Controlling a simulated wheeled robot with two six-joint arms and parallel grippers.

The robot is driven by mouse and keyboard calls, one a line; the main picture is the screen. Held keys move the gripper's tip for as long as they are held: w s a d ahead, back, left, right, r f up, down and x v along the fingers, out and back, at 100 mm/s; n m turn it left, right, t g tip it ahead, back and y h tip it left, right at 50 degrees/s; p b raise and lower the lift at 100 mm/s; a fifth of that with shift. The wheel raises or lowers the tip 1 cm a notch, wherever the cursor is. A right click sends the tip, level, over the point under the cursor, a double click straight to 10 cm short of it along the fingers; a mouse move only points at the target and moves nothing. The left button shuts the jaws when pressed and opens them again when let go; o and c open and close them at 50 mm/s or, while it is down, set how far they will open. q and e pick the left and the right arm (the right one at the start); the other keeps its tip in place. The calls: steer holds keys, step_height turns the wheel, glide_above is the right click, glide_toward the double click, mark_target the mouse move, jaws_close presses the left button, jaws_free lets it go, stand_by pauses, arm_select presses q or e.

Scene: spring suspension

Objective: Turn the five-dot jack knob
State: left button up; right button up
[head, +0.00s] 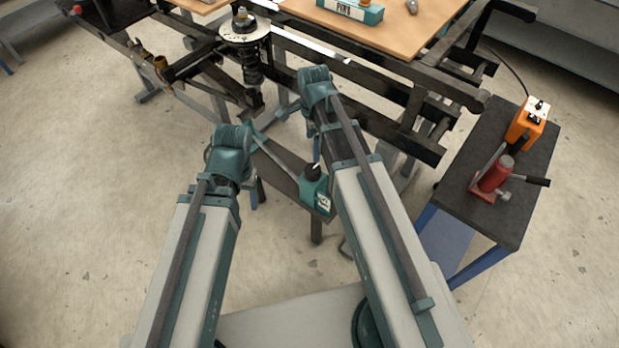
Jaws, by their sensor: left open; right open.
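A teal jack (316,188) with a dark top and a small white label stands at the right end of a low dark beam, between my two forearms. A red jack (492,176) with a dark handle and a grey side knob stands on the side table at right. The dots on these are too small to count. My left gripper (262,134) is open beyond my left wrist, apart from both jacks. My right gripper (290,112) is open beside my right wrist, above the beam and behind the teal jack. My wrists partly hide both grippers.
An orange box (528,122) with a white dotted top sits behind the red jack on the dark side table (455,205). A spring strut (250,60) stands in a dark frame at back left. A wooden tabletop (385,32) holds a teal pins box (345,10). Floor at left is clear.

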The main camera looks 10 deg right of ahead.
mark_target(313, 169)
step_height(313, 169, down, 14)
steer(key=b, duration=1.3)
steer(key=shift+b, duration=0.4)
steer(key=shift+r, duration=0.1)
steer(key=c, duration=1.4)
steer(key=shift+n, duration=0.3)
